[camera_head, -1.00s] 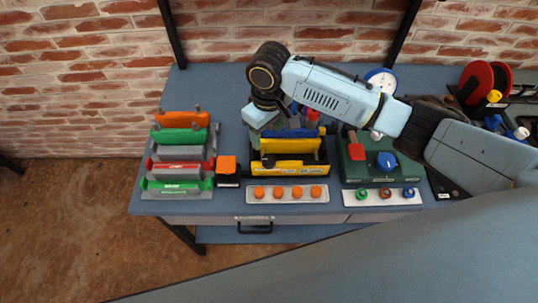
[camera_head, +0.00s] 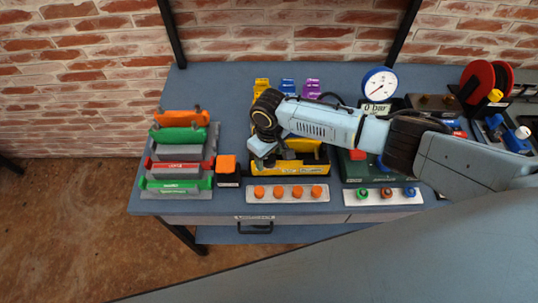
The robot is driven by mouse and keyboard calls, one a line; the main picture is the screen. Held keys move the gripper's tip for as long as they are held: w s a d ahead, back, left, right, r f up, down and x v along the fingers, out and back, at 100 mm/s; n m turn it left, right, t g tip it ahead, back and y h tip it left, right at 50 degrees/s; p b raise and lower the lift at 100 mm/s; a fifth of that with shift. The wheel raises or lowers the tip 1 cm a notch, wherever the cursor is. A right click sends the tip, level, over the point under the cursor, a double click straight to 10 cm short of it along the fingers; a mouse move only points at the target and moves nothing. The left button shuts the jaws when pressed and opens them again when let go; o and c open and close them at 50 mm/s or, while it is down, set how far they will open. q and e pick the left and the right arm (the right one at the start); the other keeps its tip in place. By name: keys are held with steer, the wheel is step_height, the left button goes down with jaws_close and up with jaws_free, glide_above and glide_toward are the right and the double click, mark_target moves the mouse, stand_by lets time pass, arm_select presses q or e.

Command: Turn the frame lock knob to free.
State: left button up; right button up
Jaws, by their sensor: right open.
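My right gripper (camera_head: 267,155) is over the left end of the yellow frame (camera_head: 290,168), reached from the right. Its jaws are open; the fingertips are small and I cannot tell whether they touch anything. Part of the frame is hidden under the gripper and arm. No knob can be clearly read as the frame lock knob. An orange square block (camera_head: 227,164) on a black base stands just left of the frame, apart from the gripper. My left gripper is not in view.
A rack of orange, green, red and grey bars (camera_head: 180,165) stands at the left. A white strip with several orange caps (camera_head: 288,192) lies in front. A green unit (camera_head: 356,172) is partly covered by my arm. A gauge (camera_head: 380,83) stands behind.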

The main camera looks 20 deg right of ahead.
steer(key=shift+f, duration=0.1)
steer(key=c, duration=1)
